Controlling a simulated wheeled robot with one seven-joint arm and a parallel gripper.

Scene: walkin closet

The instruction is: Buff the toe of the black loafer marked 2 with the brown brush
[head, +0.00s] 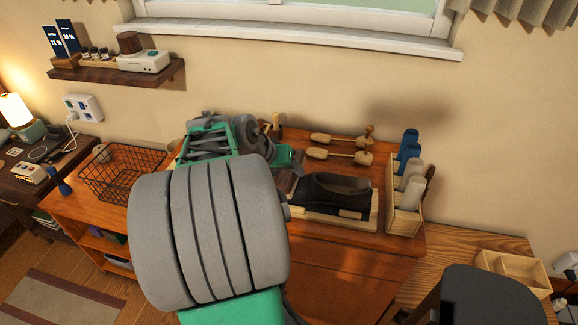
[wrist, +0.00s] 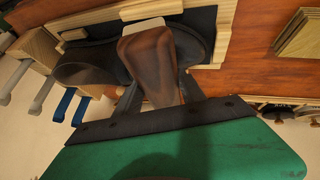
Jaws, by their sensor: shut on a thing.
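The black loafer (head: 340,188) sits on a dark mat in a pale wooden tray (head: 330,220) on the orange-brown bench. Its opening faces right in the head view, and its toe end is at the left, beside my gripper (head: 297,170). In the wrist view the loafer (wrist: 88,68) lies behind the brown brush (wrist: 160,62). My gripper (wrist: 157,92) is shut on the brush, whose dark wooden body has a pale far edge. The brush overlaps the loafer's toe end; I cannot tell whether they touch. No number mark is readable.
A wooden rack (head: 403,222) with blue and grey upright pieces stands close right of the tray. Wooden handled tools (head: 338,155) lie behind it. A black wire basket (head: 122,175) stands at the left. A dark chair (head: 490,297) is at front right.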

